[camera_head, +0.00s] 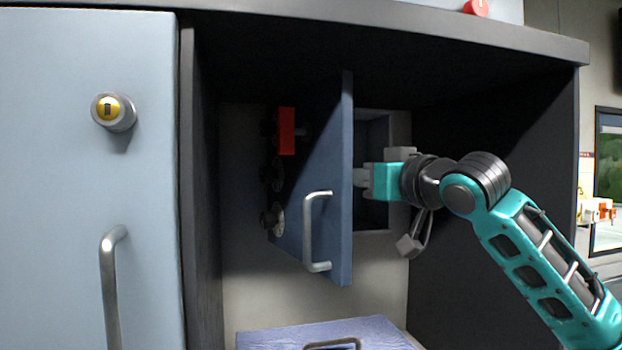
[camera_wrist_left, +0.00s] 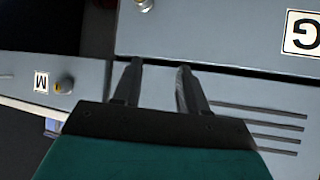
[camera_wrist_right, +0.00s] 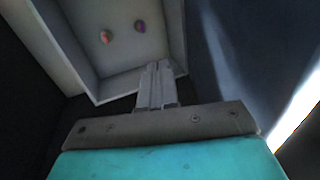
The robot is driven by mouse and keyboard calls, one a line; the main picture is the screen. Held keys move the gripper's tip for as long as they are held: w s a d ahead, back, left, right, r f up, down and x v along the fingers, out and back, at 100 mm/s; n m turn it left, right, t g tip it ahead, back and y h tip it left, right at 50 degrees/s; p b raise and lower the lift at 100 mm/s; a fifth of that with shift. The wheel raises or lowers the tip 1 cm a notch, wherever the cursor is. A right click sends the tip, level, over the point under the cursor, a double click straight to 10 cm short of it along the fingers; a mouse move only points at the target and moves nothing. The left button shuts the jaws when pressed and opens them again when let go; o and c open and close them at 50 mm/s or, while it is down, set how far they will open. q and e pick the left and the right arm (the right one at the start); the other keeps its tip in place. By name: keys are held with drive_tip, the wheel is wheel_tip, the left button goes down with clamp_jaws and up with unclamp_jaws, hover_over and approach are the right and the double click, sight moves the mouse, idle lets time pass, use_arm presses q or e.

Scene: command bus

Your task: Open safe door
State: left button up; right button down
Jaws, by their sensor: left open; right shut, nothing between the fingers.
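The safe door (camera_head: 325,165) is a blue panel with a silver handle (camera_head: 312,232). It stands swung partly open inside a dark cabinet, with the safe's opening (camera_head: 374,140) showing to its right. My right gripper (camera_head: 360,177) is shut and empty on the opening side of the door, close to its free edge. Whether it touches the door is unclear. In the right wrist view the shut fingers (camera_wrist_right: 158,85) are in front of the pale safe interior (camera_wrist_right: 110,50), which holds two small round coloured things. My left gripper (camera_wrist_left: 155,80) is open and empty before grey panels, outside the head view.
A pale blue cabinet door (camera_head: 80,180) with a yellow lock and handle is on the left. The dark cabinet side wall (camera_head: 500,170) bounds the right. A blue box (camera_head: 270,340) with a handle lies below. Labelled panels (camera_wrist_left: 220,40) face the left gripper.

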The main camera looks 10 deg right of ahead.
drive_tip(key=shift+s+a, duration=0.2)
drive_tip(key=shift+a, duration=1.85)
drive_tip(key=shift+s+a, duration=0.15)
drive_tip(key=shift+a, duration=1.9)
drive_tip(key=d, duration=0.6)
drive_tip(key=shift+w, duration=0.25)
drive_tip(key=shift+d, duration=0.1)
approach(313, 178)
drive_tip(key=v, duration=1)
drive_tip(key=s+b, duration=0.2)
drive_tip(key=s, duration=0.1)
drive_tip(key=s+b, duration=0.1)
drive_tip(key=s, duration=0.1)
drive_tip(key=shift+d+f+b, duration=0.1)
drive_tip(key=shift+d+b, duration=0.2)
drive_tip(key=shift+d, duration=0.05)
